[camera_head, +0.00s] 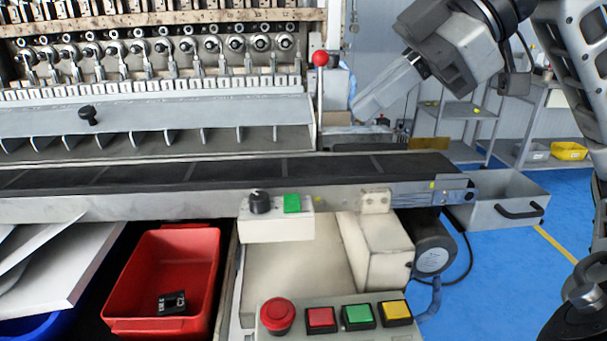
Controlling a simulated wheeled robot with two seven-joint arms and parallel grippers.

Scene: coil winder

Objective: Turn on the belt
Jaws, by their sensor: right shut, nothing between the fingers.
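The dark conveyor belt (235,173) runs across the middle below the machine. My right gripper (362,107) is shut and empty, angled down-left above the belt's right end and apart from all the buttons. My left gripper is not in view.
A red-knobbed lever (320,60) stands left of my right gripper. A red bin (172,275) with a small black object (171,303) is at lower left. A motor (433,250) sits below the belt.

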